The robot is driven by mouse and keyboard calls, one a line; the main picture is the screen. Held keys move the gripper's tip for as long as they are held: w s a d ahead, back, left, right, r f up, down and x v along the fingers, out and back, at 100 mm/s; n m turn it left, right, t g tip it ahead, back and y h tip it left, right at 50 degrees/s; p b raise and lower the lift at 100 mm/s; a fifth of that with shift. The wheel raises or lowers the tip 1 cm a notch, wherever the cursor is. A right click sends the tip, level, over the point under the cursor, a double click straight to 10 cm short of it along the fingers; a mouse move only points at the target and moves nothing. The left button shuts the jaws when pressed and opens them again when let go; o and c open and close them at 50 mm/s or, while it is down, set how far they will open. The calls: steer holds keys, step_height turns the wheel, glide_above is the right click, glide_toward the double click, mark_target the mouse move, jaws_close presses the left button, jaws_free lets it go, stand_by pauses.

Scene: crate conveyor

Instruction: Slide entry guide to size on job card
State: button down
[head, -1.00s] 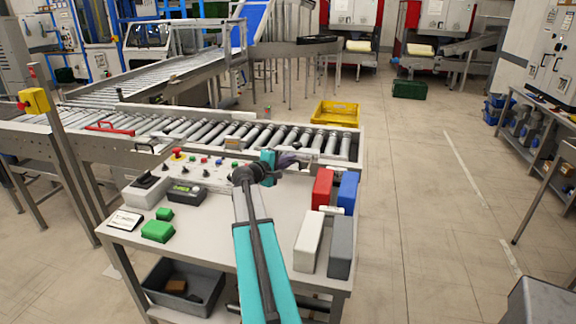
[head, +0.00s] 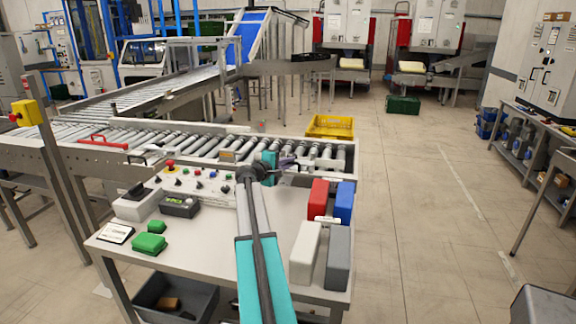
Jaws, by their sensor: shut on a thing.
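The conveyor with grey rollers (head: 190,146) runs behind the worktable. My gripper (head: 287,161) is at its near side, close to the right end. It is shut on a part of the entry guide (head: 306,161), a pale grey piece lying low over the rollers. The fingers and wrist hide much of the held part. The job card (head: 115,232), a small white sheet on a dark-edged plate, lies at the table's left front. Its writing is too small to read.
On the table stand red (head: 318,199), blue (head: 344,201), white (head: 305,252) and grey (head: 339,256) blocks, right of my arm. A control panel (head: 190,182) and green blocks (head: 149,243) are left of it. A yellow crate (head: 330,127) stands beyond the conveyor.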

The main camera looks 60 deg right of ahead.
steer(key=shift+d+r, duration=0.15)
steer(key=shift+d, duration=0.05)
steer(key=c, duration=1.8)
jaws_free()
steer(key=shift+d, duration=0.15)
steer(key=shift+c, duration=0.2)
steer(key=shift+a, duration=0.2)
steer(key=shift+v, duration=0.9)
steer(key=b+v, duration=0.2)
steer(key=v, duration=1)
steer(key=shift+b, duration=0.3)
